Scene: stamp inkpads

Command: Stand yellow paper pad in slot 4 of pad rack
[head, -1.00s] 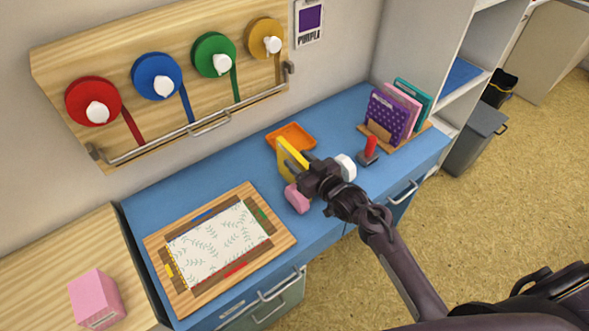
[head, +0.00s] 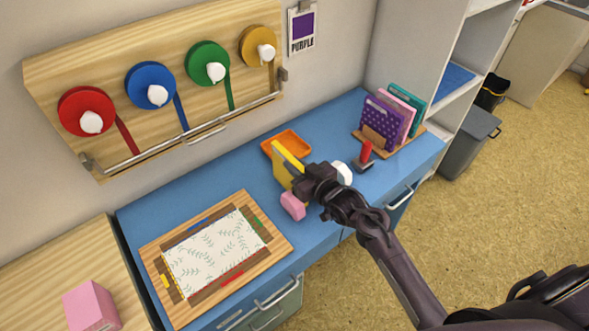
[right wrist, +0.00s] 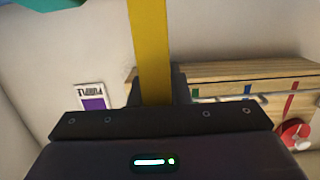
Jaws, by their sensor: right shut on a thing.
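The yellow paper pad (head: 285,166) is held above the blue worktop, in front of the orange tray. My right gripper (head: 305,183) is shut on it, and its dark body hides part of the pad. In the right wrist view the yellow pad (right wrist: 150,50) stands edge-on between the fingers. The wooden pad rack (head: 412,136) is at the far right of the worktop, holding a purple dotted pad (head: 382,118), a pink pad (head: 402,105) and a teal pad (head: 414,97). Slot numbers are not readable. My left gripper is not in view.
A red-handled stamp (head: 365,154) stands between my gripper and the rack. A pink object (head: 293,206) and a white object (head: 343,173) lie close to the gripper. An orange tray (head: 289,141) is behind it. A framed wooden board (head: 160,255) lies at left.

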